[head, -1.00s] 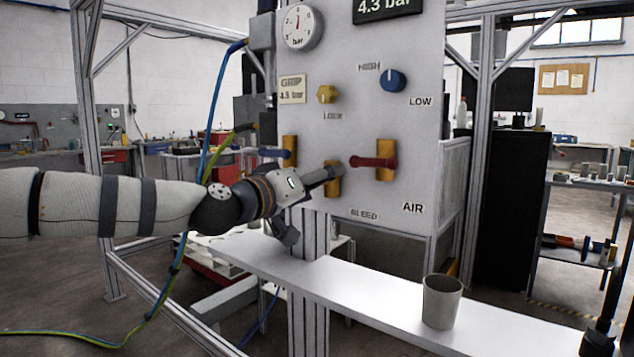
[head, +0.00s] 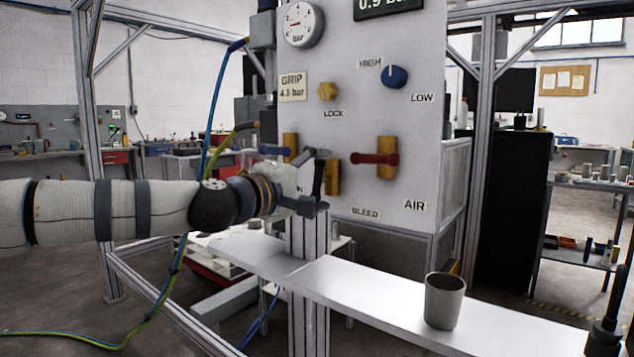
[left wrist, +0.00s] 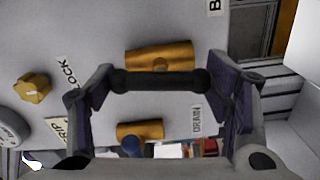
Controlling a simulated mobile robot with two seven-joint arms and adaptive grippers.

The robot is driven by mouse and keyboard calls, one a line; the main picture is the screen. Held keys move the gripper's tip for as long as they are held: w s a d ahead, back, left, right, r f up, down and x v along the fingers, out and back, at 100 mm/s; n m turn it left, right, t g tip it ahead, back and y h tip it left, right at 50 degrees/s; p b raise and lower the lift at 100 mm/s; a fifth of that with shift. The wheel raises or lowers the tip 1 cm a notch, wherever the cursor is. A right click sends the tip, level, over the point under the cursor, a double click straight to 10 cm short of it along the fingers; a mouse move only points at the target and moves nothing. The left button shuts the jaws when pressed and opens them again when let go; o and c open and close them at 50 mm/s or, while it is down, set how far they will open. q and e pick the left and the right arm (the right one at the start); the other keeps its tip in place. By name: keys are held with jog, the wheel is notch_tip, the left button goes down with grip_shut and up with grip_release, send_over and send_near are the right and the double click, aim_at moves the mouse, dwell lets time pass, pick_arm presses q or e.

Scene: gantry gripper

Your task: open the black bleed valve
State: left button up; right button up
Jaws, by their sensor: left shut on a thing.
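The black bleed valve handle (head: 318,178) stands upright, in line with its brass body (head: 333,174), above the BLEED label (head: 365,212) on the white panel. My left gripper (head: 316,181) is at the handle, with one finger at its upper end and one at its lower end. In the left wrist view, the black handle (left wrist: 160,81) spans between the two fingers, parallel to the brass body (left wrist: 160,57) behind it. The gripper is shut on the handle.
The red AIR valve handle (head: 374,159) sits close to the right, and a blue-handled valve (head: 275,151) to the left. The yellow LOCK knob (head: 327,91) and blue knob (head: 395,77) are above. A grey cup (head: 444,300) stands on the white shelf (head: 375,300) below.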

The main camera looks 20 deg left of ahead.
pick_arm(q)
jog(key=shift+f+n, duration=0.1)
jog(key=shift+n, duration=0.7)
jog(key=shift+d, duration=0.1)
jog(key=o, duration=0.9)
jog(key=shift+o, duration=0.2)
jog(key=shift+s, duration=0.1)
jog(key=v, duration=1.2)
